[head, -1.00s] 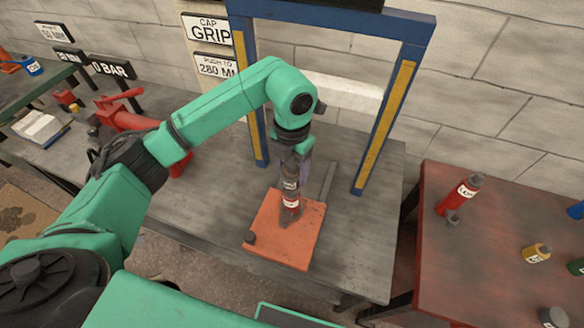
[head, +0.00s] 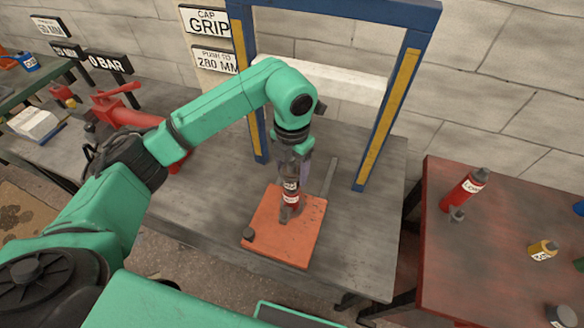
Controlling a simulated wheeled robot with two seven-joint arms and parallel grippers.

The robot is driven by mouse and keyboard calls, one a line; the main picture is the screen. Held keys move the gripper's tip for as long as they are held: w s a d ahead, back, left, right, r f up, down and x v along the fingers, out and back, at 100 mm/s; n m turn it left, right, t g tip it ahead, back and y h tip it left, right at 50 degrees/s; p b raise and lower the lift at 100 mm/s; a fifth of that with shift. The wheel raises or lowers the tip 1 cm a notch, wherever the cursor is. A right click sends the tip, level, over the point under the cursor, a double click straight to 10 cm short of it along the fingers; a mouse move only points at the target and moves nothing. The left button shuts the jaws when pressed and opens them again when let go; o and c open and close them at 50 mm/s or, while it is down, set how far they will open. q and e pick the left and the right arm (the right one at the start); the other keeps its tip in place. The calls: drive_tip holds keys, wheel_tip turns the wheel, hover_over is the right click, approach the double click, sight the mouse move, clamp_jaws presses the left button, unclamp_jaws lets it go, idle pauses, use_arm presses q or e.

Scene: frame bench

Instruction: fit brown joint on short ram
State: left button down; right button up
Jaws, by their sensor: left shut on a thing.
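The short ram (head: 290,207) appears to be the small red cylinder with a white label band, standing upright on the orange plate. My left gripper (head: 292,170) points down over it and is shut on a dark, labelled piece (head: 290,185), which looks like the brown joint. That piece is upright and in line with the top of the ram. It looks very close to or touching the ram; I cannot tell how far it is seated. The fingers partly hide its upper end. My right gripper is not in view.
The orange plate (head: 268,247) lies on the grey bench (head: 350,230) before a blue frame (head: 405,90) with yellow strips. A red tool (head: 125,117) lies left. A red table (head: 450,265) on the right holds a red cylinder (head: 462,190) and several small parts.

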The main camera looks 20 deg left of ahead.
use_arm(q)
drive_tip(key=shift+f+b, duration=0.35)
drive_tip(key=shift+f, duration=0.15)
unclamp_jaws()
drive_tip(key=shift+r, duration=0.1)
drive_tip(key=shift+r, duration=0.3)
wheel_tip(320, 180, up, 6)
drive_tip(key=shift+f+b, duration=0.1)
drive_tip(key=shift+b, duration=0.65)
wheel_tip(320, 180, up, 8)
drive_tip(key=p, duration=0.1)
